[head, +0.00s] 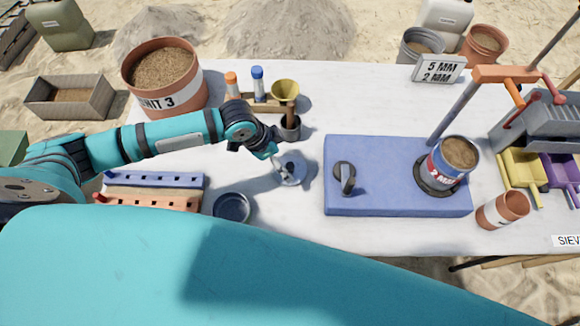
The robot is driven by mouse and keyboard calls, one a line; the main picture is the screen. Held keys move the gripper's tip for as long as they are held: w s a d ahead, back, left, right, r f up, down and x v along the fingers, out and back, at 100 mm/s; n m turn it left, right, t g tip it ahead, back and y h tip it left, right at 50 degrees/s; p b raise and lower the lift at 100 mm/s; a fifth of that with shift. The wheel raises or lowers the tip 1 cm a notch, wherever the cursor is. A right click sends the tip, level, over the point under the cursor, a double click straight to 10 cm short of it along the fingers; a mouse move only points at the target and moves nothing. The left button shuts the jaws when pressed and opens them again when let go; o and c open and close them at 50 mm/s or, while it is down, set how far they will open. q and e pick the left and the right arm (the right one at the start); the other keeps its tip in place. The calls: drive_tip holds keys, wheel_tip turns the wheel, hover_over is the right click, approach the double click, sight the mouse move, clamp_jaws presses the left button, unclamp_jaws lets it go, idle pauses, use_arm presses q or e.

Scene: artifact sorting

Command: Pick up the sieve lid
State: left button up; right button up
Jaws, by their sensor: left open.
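My right gripper is not in view.
A dark round pan (231,207) lies below left of the lid. A yellow funnel (285,90) over a dark cup (289,133) stands just behind it. Slotted racks (150,181) lie left.

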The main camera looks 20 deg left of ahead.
sight(290, 166)
use_arm(q)
drive_tip(key=shift+x, duration=1.1)
drive_tip(key=shift+d+f, duration=0.1)
drive_tip(key=shift+f, duration=0.15)
drive_tip(key=shift+d+f, duration=0.1)
drive_tip(key=shift+f, duration=0.1)
drive_tip(key=p+x, duration=0.1)
drive_tip(key=x, duration=0.2)
drive_tip(key=shift+w+f, duration=0.2)
drive_tip(key=shift+f, duration=0.45)
drive_tip(key=shift+w+d+f, duration=0.1)
drive_tip(key=shift+f, duration=0.05)
drive_tip(key=c, duration=1)
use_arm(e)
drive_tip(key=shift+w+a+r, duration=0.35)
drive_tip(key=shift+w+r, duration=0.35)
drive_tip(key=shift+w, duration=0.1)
use_arm(q)
drive_tip(key=shift+o, duration=0.2)
